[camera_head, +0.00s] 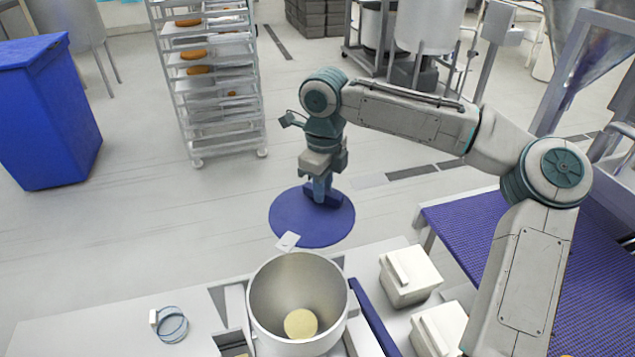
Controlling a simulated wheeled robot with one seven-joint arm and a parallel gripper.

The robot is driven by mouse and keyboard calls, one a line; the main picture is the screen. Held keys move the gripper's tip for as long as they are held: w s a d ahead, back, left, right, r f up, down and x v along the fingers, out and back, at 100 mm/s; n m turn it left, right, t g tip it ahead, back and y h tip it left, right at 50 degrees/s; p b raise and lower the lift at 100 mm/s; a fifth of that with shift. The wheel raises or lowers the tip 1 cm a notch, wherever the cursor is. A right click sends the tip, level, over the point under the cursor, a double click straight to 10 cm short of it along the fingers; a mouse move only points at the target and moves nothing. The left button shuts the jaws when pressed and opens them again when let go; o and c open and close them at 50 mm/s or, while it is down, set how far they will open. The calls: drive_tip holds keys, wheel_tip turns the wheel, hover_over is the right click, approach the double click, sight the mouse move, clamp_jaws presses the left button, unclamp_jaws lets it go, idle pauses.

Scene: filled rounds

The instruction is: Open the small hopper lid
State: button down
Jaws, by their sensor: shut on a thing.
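The small hopper (262,318) is an open metal cylinder at the bottom centre, with a pale yellow round patch (300,323) inside at its bottom. Its round blue lid (293,222) is clear of the opening, beyond the far rim, and looks roughly level. A small pale tab (288,241) lies between the lid's near edge and the rim. My gripper (320,199) points down from above and is shut on the dark blue handle on the lid's face. The fingers partly hide the handle.
White blocky boxes (408,278) sit right of the hopper, and a clear ring-shaped item (171,325) lies left. A blue ridged belt (465,230) is at right. A tray rack (215,85) and blue bin (48,115) stand behind. Floor around the lid is clear.

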drive_tip(key=shift+w+a, duration=0.1)
drive_tip(key=shift+w, duration=0.1)
idle(0.4)
drive_tip(key=c, duration=1.3)
unclamp_jaws()
drive_tip(key=shift+a+n, duration=0.15)
drive_tip(key=shift+n, duration=0.15)
wheel_tip(320, 180, up, 7)
drive_tip(key=shift+r, duration=0.2)
